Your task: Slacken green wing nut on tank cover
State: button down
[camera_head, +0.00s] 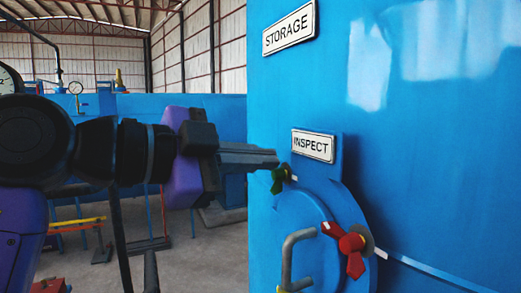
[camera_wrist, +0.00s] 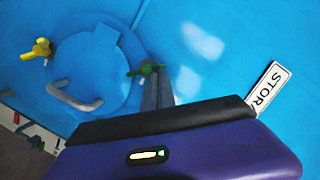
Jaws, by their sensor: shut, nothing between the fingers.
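The green wing nut (camera_head: 279,179) sits at the upper left edge of the round blue tank cover (camera_head: 296,215), below the INSPECT plate. It also shows in the wrist view (camera_wrist: 147,69), just beyond the fingertips. My gripper (camera_head: 276,158) is shut and empty, its fingers held level. Its tips are at the nut, slightly above it in the head view. In the wrist view the shut fingers (camera_wrist: 157,84) point at the nut and end close against it. I cannot tell whether they touch it.
A red wing nut (camera_head: 350,243) is on the cover's right side, and a yellow one (camera_wrist: 40,48) shows in the wrist view. A grey handle (camera_head: 290,258) stands out from the cover. The STORAGE plate (camera_head: 289,27) is above. Open floor (camera_head: 215,245) lies left of the tank.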

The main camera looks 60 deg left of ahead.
jog(key=shift+a, duration=0.1)
jog(key=shift+a+f+n+g+h+p, duration=0.15)
jog(key=shift+a+n+h+p, duration=0.15)
jog(key=shift+n, duration=0.4)
jog(key=shift+a+f+n+g+h+p, duration=0.15)
jog(key=shift+a+n+h+p, duration=0.2)
jog(key=shift+n, duration=0.35)
jog(key=shift+d, duration=0.1)
